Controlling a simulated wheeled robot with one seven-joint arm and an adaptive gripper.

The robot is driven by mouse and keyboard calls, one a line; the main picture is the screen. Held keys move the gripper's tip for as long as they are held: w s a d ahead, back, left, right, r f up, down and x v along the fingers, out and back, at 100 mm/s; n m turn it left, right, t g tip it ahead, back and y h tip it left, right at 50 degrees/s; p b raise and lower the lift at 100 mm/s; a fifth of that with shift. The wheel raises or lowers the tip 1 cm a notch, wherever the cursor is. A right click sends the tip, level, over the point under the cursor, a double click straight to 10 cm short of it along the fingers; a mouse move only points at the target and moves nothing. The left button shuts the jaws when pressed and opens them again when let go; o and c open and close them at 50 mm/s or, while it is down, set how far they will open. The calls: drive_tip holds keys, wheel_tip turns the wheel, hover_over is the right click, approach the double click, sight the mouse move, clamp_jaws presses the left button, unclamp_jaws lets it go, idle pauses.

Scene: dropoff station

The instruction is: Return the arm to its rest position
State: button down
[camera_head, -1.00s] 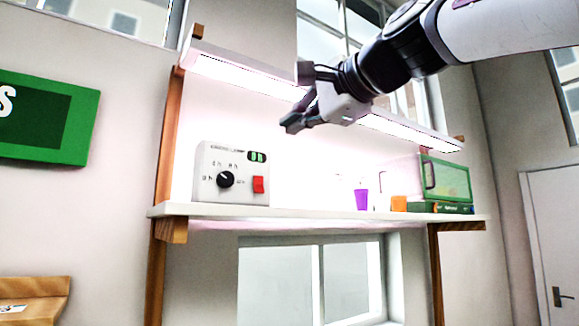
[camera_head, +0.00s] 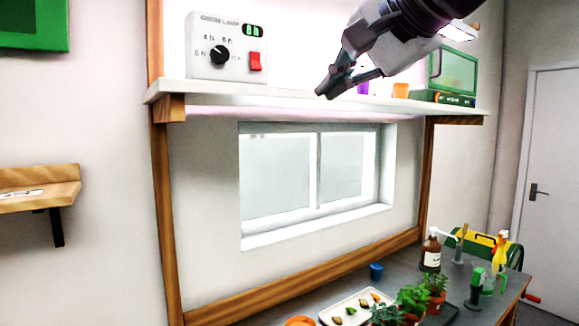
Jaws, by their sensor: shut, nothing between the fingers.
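My gripper (camera_head: 350,84) hangs from the upper right of the head view, in front of the white shelf (camera_head: 215,92). Its fingers point down and to the left. It is shut and holds nothing. The arm behind it runs out of the top of the picture, so most of it is hidden from view.
The shelf holds a lamp control box (camera_head: 226,48), an orange cup (camera_head: 400,90) and a green case (camera_head: 455,72). Below, a grey table carries potted plants (camera_head: 412,298), a tray (camera_head: 328,316), a brown bottle (camera_head: 431,254) and a blue cup (camera_head: 376,271). A small wooden shelf (camera_head: 60,178) is at left.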

drive_tip(key=s+d+f+n+g+h, duration=0.2)
drive_tip(key=s+d+f, duration=0.2)
drive_tip(key=f, duration=0.7)
drive_tip(key=s+d+f+n+g+h, duration=0.2)
drive_tip(key=s+d+f+n, duration=0.1)
drive_tip(key=s+f, duration=0.5)
drive_tip(key=s+d+f+n+g+h, duration=0.1)
drive_tip(key=s+d+f, duration=0.4)
drive_tip(key=f, duration=0.8)
drive_tip(key=shift+s+f+n+g+h, duration=0.4)
drive_tip(key=shift+s+n+g, duration=0.2)
drive_tip(key=shift+n, duration=0.3)
drive_tip(key=shift+d, duration=0.1)
